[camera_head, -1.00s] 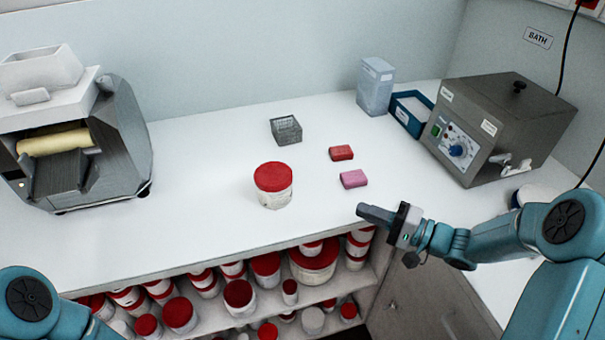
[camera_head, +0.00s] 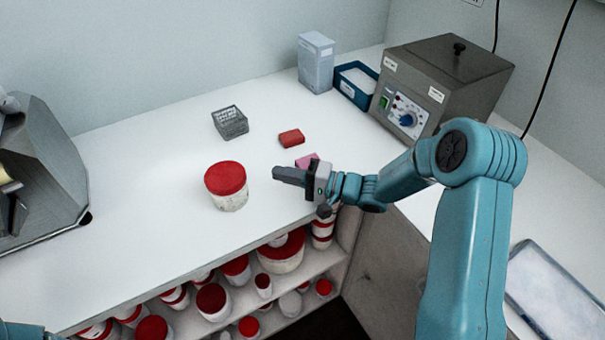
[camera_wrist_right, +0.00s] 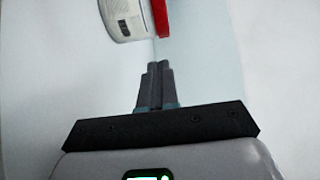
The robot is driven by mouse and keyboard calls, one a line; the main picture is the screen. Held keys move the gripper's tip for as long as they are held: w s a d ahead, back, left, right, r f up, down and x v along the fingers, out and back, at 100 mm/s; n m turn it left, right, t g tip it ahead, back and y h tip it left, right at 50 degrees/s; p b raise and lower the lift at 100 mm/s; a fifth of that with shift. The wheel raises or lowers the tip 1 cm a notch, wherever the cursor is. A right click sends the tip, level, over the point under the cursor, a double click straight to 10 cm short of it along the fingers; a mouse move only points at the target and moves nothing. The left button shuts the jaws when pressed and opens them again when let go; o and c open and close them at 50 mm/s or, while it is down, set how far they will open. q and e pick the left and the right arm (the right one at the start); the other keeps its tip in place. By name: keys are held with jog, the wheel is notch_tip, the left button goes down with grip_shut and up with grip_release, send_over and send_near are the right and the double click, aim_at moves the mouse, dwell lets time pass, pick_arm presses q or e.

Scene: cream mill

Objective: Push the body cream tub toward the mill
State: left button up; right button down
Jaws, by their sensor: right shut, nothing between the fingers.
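The body cream tub (camera_head: 228,192), white with a red lid, stands upright on the white counter. The mill (camera_head: 38,172) is a grey machine at the left edge of the head view, partly cut off. My right gripper (camera_head: 276,174) is shut and empty, just right of the tub, with a small gap between them. In the right wrist view the shut fingers (camera_wrist_right: 157,68) point toward the tub (camera_wrist_right: 122,16), whose red lid shows at the top. Only a sliver of my left arm shows at the lower left; its gripper is out of view.
A grey basket (camera_head: 230,123), a red block (camera_head: 291,138) and a pink block (camera_head: 307,160) lie behind. A blue tray (camera_head: 345,92) and a grey bath (camera_head: 440,80) stand at the back right. The counter (camera_head: 135,215) between tub and mill is clear. Shelves below hold several tubs.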

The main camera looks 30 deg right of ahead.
aim_at(228, 187)
jog(key=a, duration=0.2)
jog(key=w+a, duration=0.1)
jog(key=a, duration=0.1)
jog(key=shift+r+p, duration=0.1)
jog(key=shift+p, duration=0.3)
jog(key=shift+a, duration=0.6)
jog(key=a+b, duration=0.1)
jog(key=a, duration=0.6)
jog(key=a+b, duration=0.2)
jog(key=a, duration=0.5)
jog(key=shift+a+f, duration=0.2)
jog(key=shift+a, duration=0.1)
jog(key=shift+d+r, duration=0.15)
jog(key=shift+d, duration=0.15)
jog(key=shift+a, duration=0.1)
